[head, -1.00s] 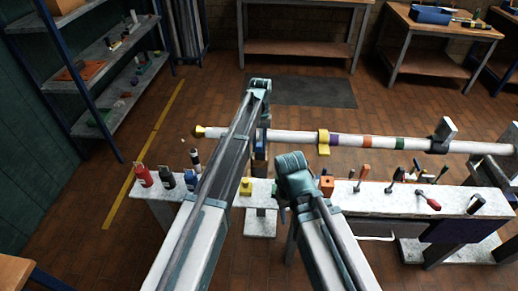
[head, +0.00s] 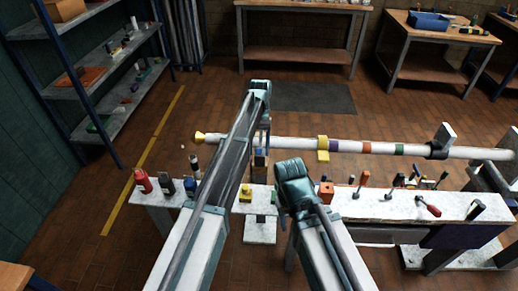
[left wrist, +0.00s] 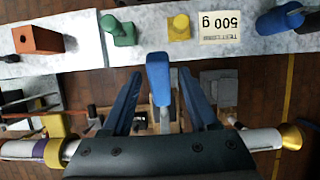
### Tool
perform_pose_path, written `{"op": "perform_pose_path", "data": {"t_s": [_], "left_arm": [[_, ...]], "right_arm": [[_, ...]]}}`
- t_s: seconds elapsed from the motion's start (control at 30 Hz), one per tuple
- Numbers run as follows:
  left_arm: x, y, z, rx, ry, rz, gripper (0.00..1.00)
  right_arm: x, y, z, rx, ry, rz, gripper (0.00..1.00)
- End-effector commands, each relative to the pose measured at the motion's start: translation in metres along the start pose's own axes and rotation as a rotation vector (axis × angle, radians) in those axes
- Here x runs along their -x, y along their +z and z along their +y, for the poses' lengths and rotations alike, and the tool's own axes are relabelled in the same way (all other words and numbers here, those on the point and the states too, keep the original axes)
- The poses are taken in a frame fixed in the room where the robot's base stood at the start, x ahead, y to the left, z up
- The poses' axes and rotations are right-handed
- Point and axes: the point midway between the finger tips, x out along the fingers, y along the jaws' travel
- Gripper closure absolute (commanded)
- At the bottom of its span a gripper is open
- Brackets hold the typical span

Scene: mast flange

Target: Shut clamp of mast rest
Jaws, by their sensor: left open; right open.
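The mast is a long white pole (head: 290,144) with coloured bands, lying level behind the narrow bench. A blue upright piece, seemingly the clamp lever (left wrist: 158,80), stands between the two spread fingers of my left gripper (left wrist: 157,88) in the left wrist view, with gaps on both sides. The left gripper also shows in the head view (head: 261,148), hanging at the mast near its left end. The clamp's lower part is hidden by the gripper. My right gripper (head: 281,212) is low by the bench's front, mostly hidden by its arm; it is open.
The bench top (head: 350,207) carries a yellow weight (head: 245,193), an orange block (head: 326,190), a red bottle (head: 142,181) and several tools. A dark bracket (head: 438,149) with a grey plate sits at the mast's right.

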Motion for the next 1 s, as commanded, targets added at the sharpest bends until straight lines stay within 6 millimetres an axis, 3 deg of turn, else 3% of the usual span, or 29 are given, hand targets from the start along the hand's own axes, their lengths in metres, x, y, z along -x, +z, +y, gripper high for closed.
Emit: {"op": "perform_pose_path", "data": {"t_s": [0.37,1.0], "left_arm": [[0.025,0.001,0.000,0.000,0.000,0.000,0.40],[0.126,0.001,0.000,0.000,0.000,0.000,0.40]], "right_arm": [[0.023,0.001,0.002,0.000,0.000,0.000,0.50],[0.117,0.007,0.011,0.000,0.000,0.000,0.50]]}}
